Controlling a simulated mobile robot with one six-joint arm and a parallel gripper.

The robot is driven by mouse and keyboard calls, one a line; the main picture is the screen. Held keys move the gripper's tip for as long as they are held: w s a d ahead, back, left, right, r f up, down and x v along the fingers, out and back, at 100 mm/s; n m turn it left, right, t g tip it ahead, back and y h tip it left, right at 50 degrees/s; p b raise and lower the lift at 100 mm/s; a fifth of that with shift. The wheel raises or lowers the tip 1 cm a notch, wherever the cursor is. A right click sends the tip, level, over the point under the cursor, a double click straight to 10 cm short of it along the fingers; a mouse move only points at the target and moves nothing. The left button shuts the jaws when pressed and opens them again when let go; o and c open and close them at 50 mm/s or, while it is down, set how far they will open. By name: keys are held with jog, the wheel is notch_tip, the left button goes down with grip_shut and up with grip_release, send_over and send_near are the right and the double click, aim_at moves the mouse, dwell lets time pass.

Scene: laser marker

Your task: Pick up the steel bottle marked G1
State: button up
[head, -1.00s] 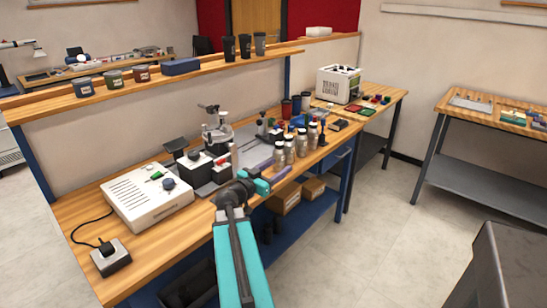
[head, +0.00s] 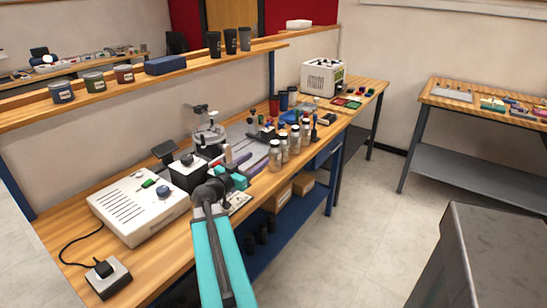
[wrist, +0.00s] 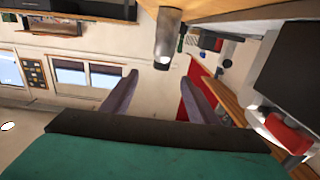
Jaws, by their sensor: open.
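Several steel bottles stand upright in a row on the workbench (head: 75,232) in the head view. The nearest steel bottle (head: 275,157) is at the front left of the row, with another bottle (head: 284,147) just behind it. No G1 mark is readable. My gripper (head: 256,162) is just left of the nearest bottle, apart from it, with its purple fingers pointing towards the row. In the wrist view, my gripper (wrist: 162,82) is open and empty. One steel cylinder, apparently a bottle (wrist: 168,38), shows inverted beyond the gap between the fingertips.
A white box with a blue knob (head: 140,208) and a microscope-like device (head: 208,135) stand left of my gripper. Red and blue cups (head: 283,100) are behind the bottles. A shelf (head: 130,88) runs above the bench.

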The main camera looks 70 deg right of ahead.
aim_at(272, 147)
jog(key=shift+w, duration=0.25)
jog(key=shift+p+x, duration=1.05)
jog(key=shift+x, duration=3.3)
jog(key=shift+p+x, duration=0.95)
jog(key=shift+x, duration=1.65)
